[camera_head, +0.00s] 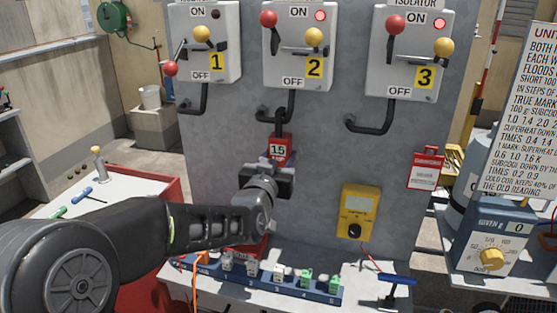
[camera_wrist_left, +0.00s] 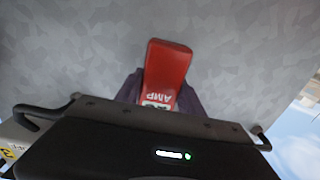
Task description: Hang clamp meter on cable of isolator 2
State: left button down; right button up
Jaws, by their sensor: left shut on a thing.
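The red clamp meter (camera_head: 280,150) is upright under isolator 2 (camera_head: 300,45), its display showing digits like 15 or 1.5. Its dark top meets the lower end of the black cable (camera_head: 290,103) of isolator 2; I cannot tell whether its jaw is fully around the cable. My left gripper (camera_head: 267,176) is shut on the meter's lower part. In the left wrist view the meter (camera_wrist_left: 168,75), marked AMP, sticks out between the fingers against the grey panel. My right gripper is out of view.
Isolator 1 (camera_head: 204,45) and isolator 3 (camera_head: 412,55) flank isolator 2, each with its own cable. A yellow meter (camera_head: 359,212) and red tag (camera_head: 426,171) are on the panel. A blue rack (camera_head: 262,279) and blue-handled tool (camera_head: 396,279) are on the ledge below.

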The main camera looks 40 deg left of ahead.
pick_arm(q)
jog(key=shift+f, duration=0.25)
jog(key=c, duration=0.6)
grip_release()
jog(key=shift+c, duration=0.2)
jog(key=shift+s, duration=0.1)
jog(key=b+v, duration=0.2)
jog(key=v, duration=0.5)
jog(key=shift+s+d, duration=0.15)
jog(key=shift+s, duration=0.15)
